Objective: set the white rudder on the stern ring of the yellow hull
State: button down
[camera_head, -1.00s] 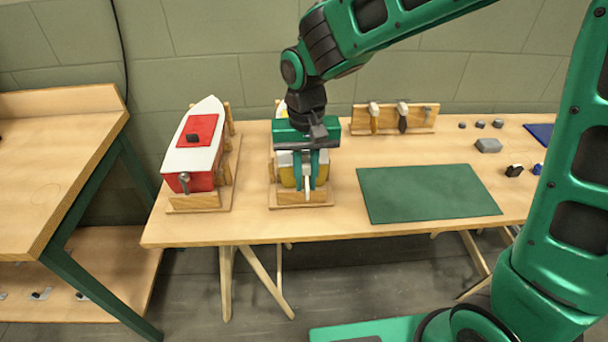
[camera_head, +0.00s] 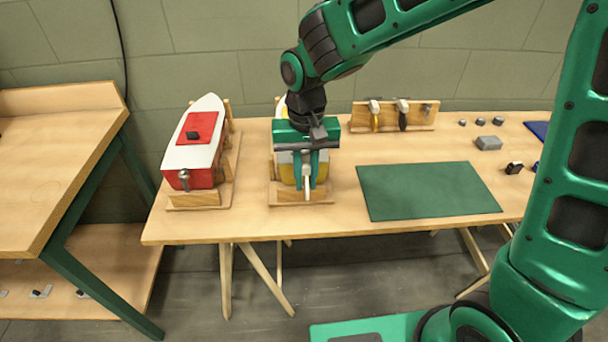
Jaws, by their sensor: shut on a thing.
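The yellow hull (camera_head: 287,174) sits in a wooden cradle (camera_head: 290,197) on the table, its stern toward me. My gripper (camera_head: 306,170) is shut on the white rudder (camera_head: 307,184) and points down at the hull's stern. The rudder hangs upright between the fingers, close to the stern face. The stern ring is hidden behind the gripper and rudder, so I cannot tell whether the rudder touches it. Most of the hull's top is hidden behind my gripper and wrist.
A red and white boat (camera_head: 195,150) stands in its cradle to the left. A green mat (camera_head: 428,191) lies to the right. A wooden rack (camera_head: 393,117) with tools stands behind. Small grey and black parts (camera_head: 489,143) lie at the right. A side bench (camera_head: 55,160) stands at the left.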

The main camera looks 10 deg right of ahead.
aim_at(306, 164)
jog(key=shift+f, duration=0.4)
dwell(0.6)
jog(key=c, duration=1.6)
grip_release()
jog(key=shift+r, duration=4)
